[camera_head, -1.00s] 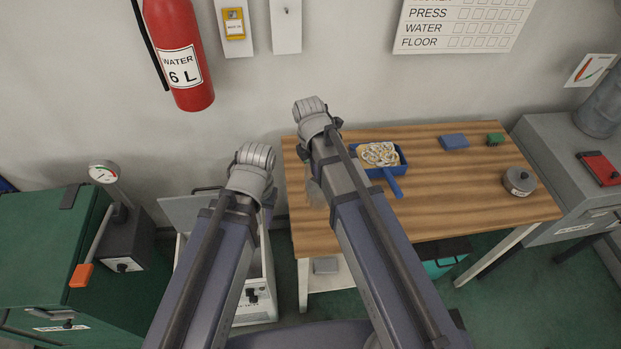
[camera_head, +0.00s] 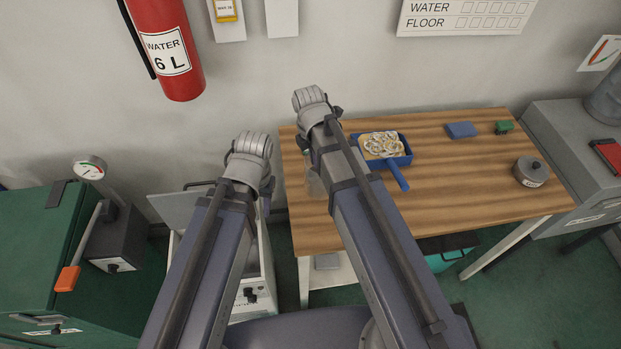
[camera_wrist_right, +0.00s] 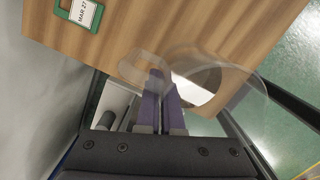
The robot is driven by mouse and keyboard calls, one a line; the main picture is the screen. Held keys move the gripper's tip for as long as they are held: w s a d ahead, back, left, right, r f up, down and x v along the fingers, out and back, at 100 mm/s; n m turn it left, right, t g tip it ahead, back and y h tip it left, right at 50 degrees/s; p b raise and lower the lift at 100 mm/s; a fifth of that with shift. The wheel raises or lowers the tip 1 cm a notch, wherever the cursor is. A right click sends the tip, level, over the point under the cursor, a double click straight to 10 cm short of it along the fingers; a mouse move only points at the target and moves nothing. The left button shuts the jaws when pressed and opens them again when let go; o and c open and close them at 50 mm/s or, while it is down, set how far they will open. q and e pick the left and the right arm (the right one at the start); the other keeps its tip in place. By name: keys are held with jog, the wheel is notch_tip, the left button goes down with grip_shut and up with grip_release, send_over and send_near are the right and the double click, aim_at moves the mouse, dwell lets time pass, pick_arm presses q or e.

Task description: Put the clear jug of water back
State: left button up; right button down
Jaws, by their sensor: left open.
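The clear jug (camera_wrist_right: 212,82) shows in the right wrist view as a see-through round body with a loop handle on its left. My right gripper (camera_wrist_right: 158,82) has its fingers close together on the handle. In the head view a small part of the jug (camera_head: 314,187) shows left of my right arm, by the wooden table's left edge; the arm hides the rest. I cannot tell whether it touches the table. My left gripper (camera_head: 266,203) is mostly hidden behind its wrist, over the open white drawer unit, and is open with nothing seen in it.
The table's middle is clear.

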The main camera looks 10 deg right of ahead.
pick_arm(q)
jog(key=shift+f+b, duration=0.3)
jog(key=shift+f, duration=0.55)
pick_arm(e)
jog(key=shift+f, duration=0.85)
pick_arm(q)
jog(key=shift+f, duration=0.1)
pick_arm(e)
jog(key=shift+f, duration=0.1)
pick_arm(q)
notch_tip(320, 180, down, 4)
jog(key=b, duration=0.3)
jog(key=shift+r+b, duration=0.25)
jog(key=shift+b, duration=0.1)
pick_arm(e)
notch_tip(320, 180, down, 4)
jog(key=shift+r, duration=0.25)
jog(key=shift+f+b, duration=0.4)
pick_arm(q)
jog(key=shift+f, duration=0.35)
pick_arm(e)
jog(key=c, duration=1.1)
grip_release()
jog(key=shift+r, duration=0.1)
pick_arm(q)
jog(key=shift+r, duration=0.1)
